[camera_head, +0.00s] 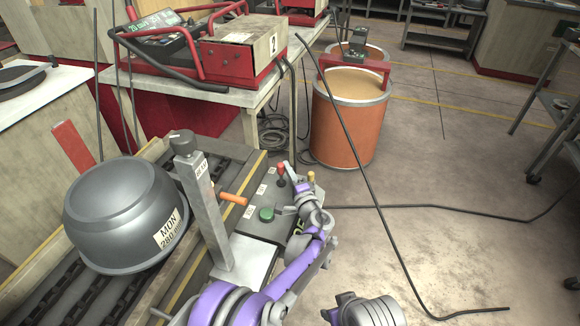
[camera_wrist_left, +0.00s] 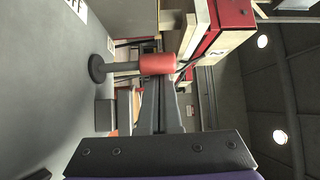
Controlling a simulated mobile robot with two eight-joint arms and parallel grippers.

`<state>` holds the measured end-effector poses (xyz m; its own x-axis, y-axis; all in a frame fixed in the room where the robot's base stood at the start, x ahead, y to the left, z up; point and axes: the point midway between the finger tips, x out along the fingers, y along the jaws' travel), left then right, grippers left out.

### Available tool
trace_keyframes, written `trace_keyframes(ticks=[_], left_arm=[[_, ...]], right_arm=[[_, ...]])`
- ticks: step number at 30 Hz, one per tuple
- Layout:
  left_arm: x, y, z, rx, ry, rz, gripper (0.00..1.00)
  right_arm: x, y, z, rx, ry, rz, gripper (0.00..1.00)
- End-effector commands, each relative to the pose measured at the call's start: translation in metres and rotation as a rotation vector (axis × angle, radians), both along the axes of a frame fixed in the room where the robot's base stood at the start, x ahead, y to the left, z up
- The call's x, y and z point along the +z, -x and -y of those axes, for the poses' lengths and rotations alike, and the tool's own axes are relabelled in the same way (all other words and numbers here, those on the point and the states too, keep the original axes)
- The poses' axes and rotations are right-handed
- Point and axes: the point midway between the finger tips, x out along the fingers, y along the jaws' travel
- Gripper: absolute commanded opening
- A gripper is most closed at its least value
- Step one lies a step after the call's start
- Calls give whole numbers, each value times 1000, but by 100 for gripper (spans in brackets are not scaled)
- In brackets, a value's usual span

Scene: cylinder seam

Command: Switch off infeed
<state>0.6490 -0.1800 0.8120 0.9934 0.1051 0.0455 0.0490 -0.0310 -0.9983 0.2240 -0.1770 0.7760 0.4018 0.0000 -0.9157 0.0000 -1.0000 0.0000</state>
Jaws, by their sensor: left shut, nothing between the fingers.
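A dark control panel (camera_head: 247,222) beside the roller conveyor carries a green button (camera_head: 267,214), a red-knobbed lever (camera_head: 282,169) and a yellow-tipped lever (camera_head: 311,177). Their white labels are too small to read. My left gripper (camera_head: 289,171) is shut and empty, right by the red-knobbed lever. In the left wrist view the lever's red knob (camera_wrist_left: 157,64) stands on a grey stem with a round black base, just beyond the shut fingertips (camera_wrist_left: 168,80). I cannot tell whether they touch. My right gripper is not seen.
A grey pot (camera_head: 120,215) sits on the conveyor. A grey post (camera_head: 205,210) with an orange handle (camera_head: 233,198) stands left of the panel. An orange drum (camera_head: 342,130) and a bench with a red machine (camera_head: 240,55) stand behind. Cables cross the floor at right.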

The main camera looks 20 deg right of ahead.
Motion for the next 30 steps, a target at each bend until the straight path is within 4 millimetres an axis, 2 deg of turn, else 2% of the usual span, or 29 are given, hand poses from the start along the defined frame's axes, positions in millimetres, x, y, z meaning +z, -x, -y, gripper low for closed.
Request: trace_keyframes(ticks=[15,30], left_arm=[[-4,20,-14,2,20,27,0],[-6,24,-18,5,21,26,0]], right_arm=[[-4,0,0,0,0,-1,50],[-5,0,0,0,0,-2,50]])
